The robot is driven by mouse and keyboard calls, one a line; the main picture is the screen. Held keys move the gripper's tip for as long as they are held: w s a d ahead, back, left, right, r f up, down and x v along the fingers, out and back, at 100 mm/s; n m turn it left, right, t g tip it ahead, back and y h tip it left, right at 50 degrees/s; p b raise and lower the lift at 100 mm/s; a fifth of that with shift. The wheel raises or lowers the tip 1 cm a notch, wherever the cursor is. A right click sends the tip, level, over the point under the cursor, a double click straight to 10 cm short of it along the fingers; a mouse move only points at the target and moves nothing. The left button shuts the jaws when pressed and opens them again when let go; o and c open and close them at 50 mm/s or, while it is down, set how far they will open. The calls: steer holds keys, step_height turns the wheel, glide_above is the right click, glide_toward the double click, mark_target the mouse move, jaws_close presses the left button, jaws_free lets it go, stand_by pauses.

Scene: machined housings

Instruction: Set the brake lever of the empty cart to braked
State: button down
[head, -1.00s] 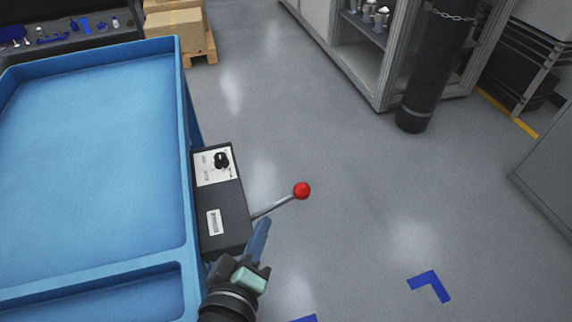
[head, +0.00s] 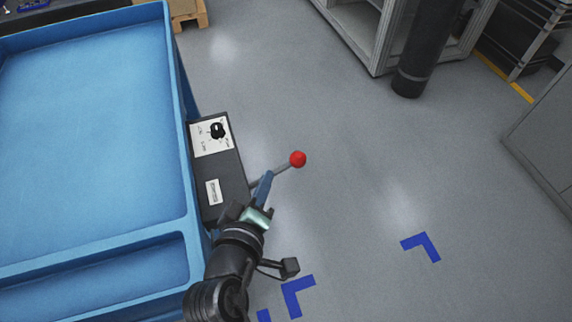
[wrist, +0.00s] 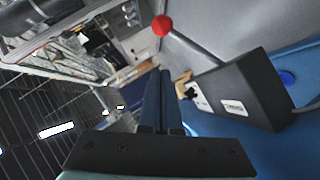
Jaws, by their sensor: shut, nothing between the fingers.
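The empty blue cart (head: 90,130) fills the left of the head view. A dark box (head: 228,178) with a black knob (head: 217,130) and white labels is fixed to its right side. The brake lever (head: 283,168), a grey rod with a red ball (head: 298,159), sticks out to the right from the box. My gripper (head: 266,178) is shut and empty. Its blue fingertips are beside the rod in the head view; whether they touch it I cannot tell. In the wrist view the shut fingers (wrist: 157,95) point up, with the red ball (wrist: 162,25) and the box (wrist: 245,95) beyond them.
Blue corner marks (head: 420,246) lie on the grey floor. A black cylinder (head: 415,55) stands by a grey cabinet (head: 365,40) at the back. A wooden pallet (head: 188,12) is at the top left. The floor right of the lever is clear.

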mark_target(295, 166)
steer(key=w+d+f, duration=0.1)
steer(key=w, duration=0.1)
steer(key=w+d+f, duration=0.1)
steer(key=w, duration=0.1)
steer(key=w+d+f, duration=0.1)
steer(key=w, duration=0.1)
steer(key=shift+f, duration=0.2)
steer(key=shift+w+d+f+b, duration=0.2)
steer(key=shift+d+f+b, duration=0.1)
steer(key=shift+d, duration=0.15)
steer(key=shift+d+p, duration=0.1)
steer(key=shift+p, duration=0.25)
steer(key=f+m+p, duration=0.1)
steer(key=d+y+p, duration=0.1)
steer(key=p, duration=0.1)
steer(key=shift+w+d+f+m+g+p, duration=0.25)
steer(key=shift+d+f+m+g+p, duration=0.05)
steer(key=shift+f+m+g, duration=0.1)
step_height(295, 166, down, 9)
steer(key=d+m+g+y+b, duration=0.1)
steer(key=m+g+y+b, duration=0.1)
steer(key=m+y+b, duration=0.1)
steer(key=shift+w+d+m+y, duration=0.2)
steer(key=shift+m+y, duration=0.2)
steer(key=shift+y, duration=0.5)
steer(key=shift+f, duration=0.2)
